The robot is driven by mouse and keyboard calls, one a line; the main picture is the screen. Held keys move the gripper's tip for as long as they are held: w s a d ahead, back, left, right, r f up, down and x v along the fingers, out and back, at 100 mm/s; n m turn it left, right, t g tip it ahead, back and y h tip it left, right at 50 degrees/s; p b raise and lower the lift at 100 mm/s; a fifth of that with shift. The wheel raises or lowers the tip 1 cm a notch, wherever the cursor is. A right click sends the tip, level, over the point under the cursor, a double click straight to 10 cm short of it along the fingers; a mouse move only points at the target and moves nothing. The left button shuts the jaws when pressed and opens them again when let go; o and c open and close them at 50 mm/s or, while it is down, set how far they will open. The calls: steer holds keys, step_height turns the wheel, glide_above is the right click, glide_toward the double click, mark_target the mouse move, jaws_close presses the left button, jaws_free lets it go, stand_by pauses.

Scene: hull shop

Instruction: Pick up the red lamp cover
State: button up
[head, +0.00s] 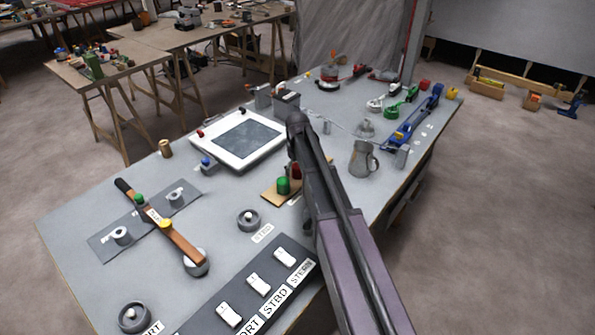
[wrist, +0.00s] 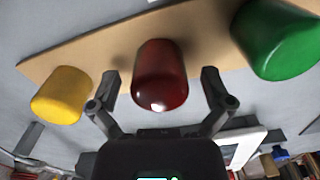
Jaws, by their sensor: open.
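The red lamp cover (wrist: 160,72) is a rounded dark red cap in the middle of the wrist view. It stands on a tan wooden strip (wrist: 105,45) between a yellow cover (wrist: 62,96) and a green cover (wrist: 277,40). My gripper (wrist: 161,88) is open, with one finger on each side of the red cover and gaps visible beside it. In the head view, a sliver of the red cover (head: 296,171) shows beside the green cover (head: 283,185). My arm hides the rest of the strip there, including the yellow cover.
A grey jug (head: 362,160) stands right of my arm. A white-framed panel (head: 240,139) lies behind and left. A wooden lever (head: 168,228) and a round grey base (head: 248,220) are to the left. A dark switch panel (head: 250,292) lies in front.

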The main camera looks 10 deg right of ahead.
mark_target(297, 165)
steer(key=shift+c, duration=0.2)
steer(key=c, duration=1)
steer(key=shift+o, duration=0.2)
steer(key=shift+r, duration=0.1)
step_height(297, 165, up, 4)
steer(key=p, duration=0.3)
steer(key=shift+f+p, duration=0.25)
steer(key=shift+p, duration=0.15)
steer(key=s, duration=0.5)
steer(key=s+r, duration=0.1)
steer(key=s, duration=0.4)
steer(key=s+p, duration=0.1)
steer(key=s, duration=0.5)
steer(key=shift+r, duration=0.15)
steer(key=shift+r, duration=0.1)
steer(key=shift+r+p, duration=0.75)
steer(key=shift+p, duration=0.2)
